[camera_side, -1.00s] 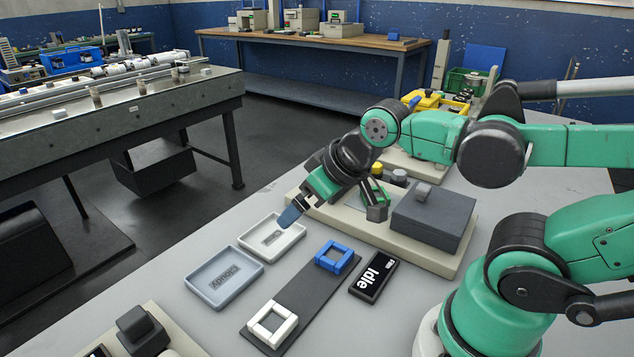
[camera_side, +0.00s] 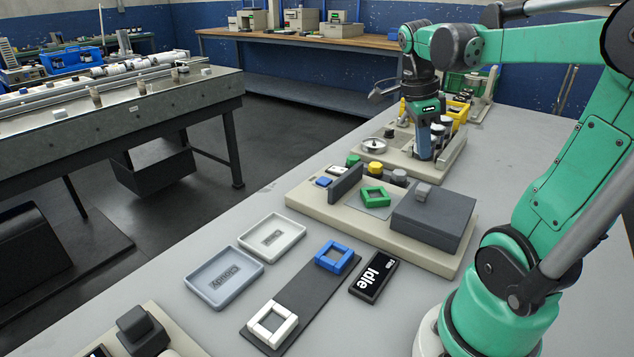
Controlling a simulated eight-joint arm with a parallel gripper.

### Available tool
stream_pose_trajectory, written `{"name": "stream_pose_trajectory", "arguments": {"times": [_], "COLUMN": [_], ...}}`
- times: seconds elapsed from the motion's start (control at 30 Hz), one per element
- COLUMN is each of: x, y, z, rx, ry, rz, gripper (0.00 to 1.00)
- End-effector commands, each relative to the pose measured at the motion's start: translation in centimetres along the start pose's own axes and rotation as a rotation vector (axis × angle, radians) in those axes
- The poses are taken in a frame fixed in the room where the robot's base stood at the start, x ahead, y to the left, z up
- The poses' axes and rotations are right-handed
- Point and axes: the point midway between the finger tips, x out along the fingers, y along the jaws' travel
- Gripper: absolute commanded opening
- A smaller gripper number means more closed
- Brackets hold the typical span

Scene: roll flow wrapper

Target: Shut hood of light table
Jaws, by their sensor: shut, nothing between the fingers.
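The light table (camera_side: 300,203) is a long beige base in the middle of the bench. Its hood (camera_side: 432,222) appears to be the dark grey box with a grey knob (camera_side: 423,190) at the right end. The hood sits beside a pale plate that is uncovered, with a green square frame (camera_side: 375,196) lying on it. A dark upright panel (camera_side: 346,183) stands just left of the frame. My gripper (camera_side: 424,158) is shut and empty, pointing down over the station behind the light table. It is behind the hood, apart from it; what lies directly beneath its tips is partly hidden.
A station with a round dial (camera_side: 373,146) is behind. In front lie a grey "Cloudy" tray (camera_side: 207,291), a white tray (camera_side: 291,243), a dark strip (camera_side: 300,294) bearing a blue frame (camera_side: 333,257) and a white frame (camera_side: 269,326), and an "Idle" display (camera_side: 373,279).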

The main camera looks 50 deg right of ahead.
Motion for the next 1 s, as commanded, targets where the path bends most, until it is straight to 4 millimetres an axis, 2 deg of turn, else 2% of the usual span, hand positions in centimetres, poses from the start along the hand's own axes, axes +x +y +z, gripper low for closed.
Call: {"name": "stream_pose_trajectory", "arguments": {"times": [0.03, 0.1, 0.2, 0.27, 0.47, 0.9, 0.97, 1.0], "x": [0.0, 0.0, 0.0, 0.1, 1.8, 9.4, 10.1, 9.7], "y": [-0.3, -0.3, -0.3, -0.2, 0.1, 1.5, 1.6, 1.0], "z": [-1.6, -3.1, -4.5, -4.9, -5.2, -5.5, -5.5, -4.7], "rx": [0.160, 0.348, 0.516, 0.567, 0.591, 0.588, 0.586, 0.579], "ry": [0.024, 0.058, 0.094, 0.105, 0.110, 0.109, 0.109, 0.109], "rz": [0.048, 0.102, 0.147, 0.161, 0.166, 0.163, 0.163, 0.162], "gripper": [0.00, 0.00, 0.00, 0.00, 0.00, 0.00, 0.00, 0.00]}}
